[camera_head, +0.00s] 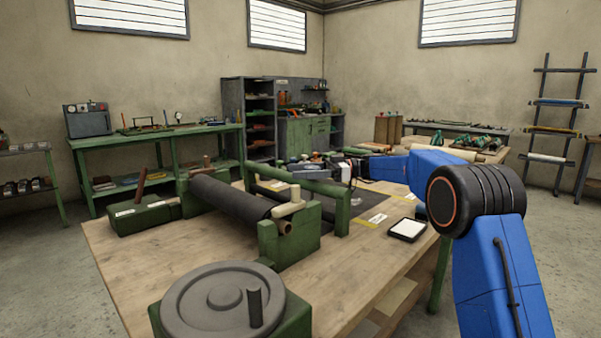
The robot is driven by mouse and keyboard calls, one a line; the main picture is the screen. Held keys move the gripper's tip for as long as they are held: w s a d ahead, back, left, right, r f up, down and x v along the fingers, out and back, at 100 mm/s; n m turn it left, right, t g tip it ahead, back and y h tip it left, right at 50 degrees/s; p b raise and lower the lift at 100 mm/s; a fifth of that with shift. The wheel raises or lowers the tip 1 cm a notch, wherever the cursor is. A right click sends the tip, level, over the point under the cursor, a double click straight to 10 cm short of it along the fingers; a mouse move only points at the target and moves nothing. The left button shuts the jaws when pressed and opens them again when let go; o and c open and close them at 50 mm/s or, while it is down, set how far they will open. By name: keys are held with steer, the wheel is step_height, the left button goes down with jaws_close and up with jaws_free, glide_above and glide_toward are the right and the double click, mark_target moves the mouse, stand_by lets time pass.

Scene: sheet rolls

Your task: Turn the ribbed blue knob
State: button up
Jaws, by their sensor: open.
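I cannot make out a ribbed blue knob in this view. My blue arm (483,262) comes in from the right and reaches over the workbench. My gripper (318,160) is small at the far end of the arm, over the back of the bench, beyond the green crossbar. It is open, but its fingers are hard to tell from the dark parts around it. The green roller machine (290,237) with its dark sheet roll (230,207) stands on the bench. A large grey handwheel (222,300) with an upright handle sits at the near edge.
The wooden workbench (130,260) is bare at its left and middle front. A black-framed white pad (407,230) lies near its right edge. A green box (140,213) stands at the left. Green side table (150,135) and shelves (250,115) line the back wall.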

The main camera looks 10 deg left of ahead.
steer(key=shift+c, duration=0.3)
steer(key=c, duration=1)
steer(key=shift+t, duration=0.3)
steer(key=shift+w+m+t+h, duration=0.1)
steer(key=shift+w+m+t, duration=0.3)
steer(key=shift+m+t, duration=1.2)
steer(key=shift+w+m+t+h, duration=0.1)
steer(key=shift+w+m+t, duration=0.35)
steer(key=shift+m+t, duration=1.15)
steer(key=shift+w+m+t+h, duration=0.1)
steer(key=shift+w+m+t, duration=0.45)
steer(key=shift+t, duration=1.95)
steer(key=shift+s+d+m, duration=0.1)
steer(key=shift+m, duration=0.15)
steer(key=o, duration=1.1)
steer(key=shift+c, duration=0.2)
